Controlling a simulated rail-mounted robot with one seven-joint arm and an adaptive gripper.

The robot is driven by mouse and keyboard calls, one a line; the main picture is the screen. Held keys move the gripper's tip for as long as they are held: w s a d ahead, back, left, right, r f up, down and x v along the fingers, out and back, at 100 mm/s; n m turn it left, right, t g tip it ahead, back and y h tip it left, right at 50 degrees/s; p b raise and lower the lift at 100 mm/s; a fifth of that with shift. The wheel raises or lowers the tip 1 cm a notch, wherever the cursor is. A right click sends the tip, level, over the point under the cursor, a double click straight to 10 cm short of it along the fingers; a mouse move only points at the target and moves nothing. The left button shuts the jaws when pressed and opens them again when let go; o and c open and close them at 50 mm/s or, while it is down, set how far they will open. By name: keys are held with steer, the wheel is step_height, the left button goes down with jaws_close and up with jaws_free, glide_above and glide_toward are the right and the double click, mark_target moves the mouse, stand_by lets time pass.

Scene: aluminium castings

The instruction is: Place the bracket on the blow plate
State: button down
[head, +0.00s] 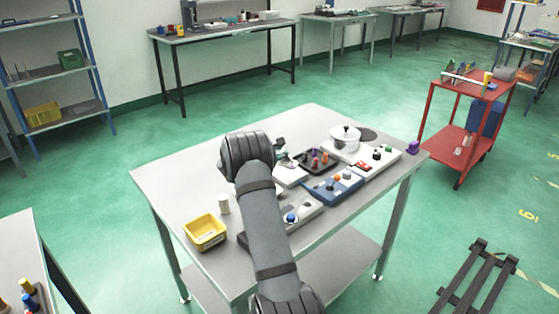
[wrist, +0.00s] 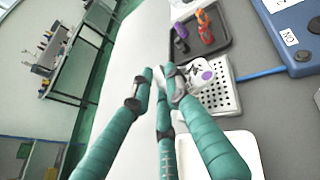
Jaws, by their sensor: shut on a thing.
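In the wrist view, the teal fingers of my gripper (wrist: 160,82) are closed together around a pale, light grey piece (wrist: 157,78), which I take to be the bracket. The fingers hide most of it. A white perforated plate (wrist: 224,98), which I take to be the blow plate, lies just right of the fingertips. A pale part with a purple spot (wrist: 206,76) shows over its upper left; I cannot tell whether it belongs to the bracket or rests on the plate. In the head view, my arm largely hides the gripper, and the plate (head: 291,176) shows right of the arm.
A black tray (wrist: 207,50) with purple and orange pieces lies beside the plate. A blue box (wrist: 290,40) stands at the right. The head view also shows a yellow bin (head: 205,232), a white pot (head: 345,138) and a red cart (head: 465,110).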

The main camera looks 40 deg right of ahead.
mark_target(279, 163)
step_height(279, 163, down, 4)
steer(key=shift+r, duration=0.25)
steer(key=c, duration=1.7)
jaws_free()
steer(key=b+v, duration=0.2)
steer(key=v, duration=1)
steer(key=shift+r, duration=0.15)
